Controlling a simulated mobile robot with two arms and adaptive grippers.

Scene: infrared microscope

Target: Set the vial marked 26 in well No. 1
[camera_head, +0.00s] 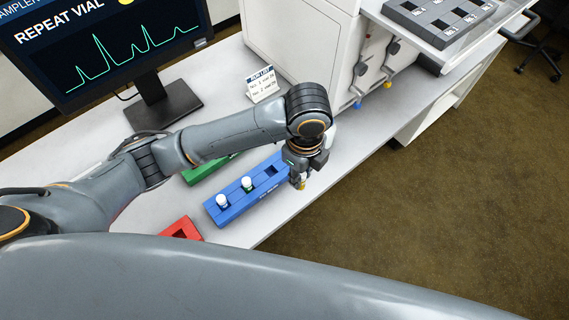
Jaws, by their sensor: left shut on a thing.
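My left gripper (299,177) is at the right end of the blue rack (228,213). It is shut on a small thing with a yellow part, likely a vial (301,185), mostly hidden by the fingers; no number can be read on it. Two white-capped vials stand in the blue rack, one at the left (222,201) and one near the middle (247,183). An empty slot shows to the right of them. A grey tray with dark square wells (416,14) is at the top right; its well labels are too small to read surely. My right gripper is not in view.
A green rack (200,174) lies partly behind my left arm and a red rack (181,230) lies at the front left. A monitor (105,50), a run list card (263,84) and a white instrument (310,45) stand behind. The bench right of my gripper is clear.

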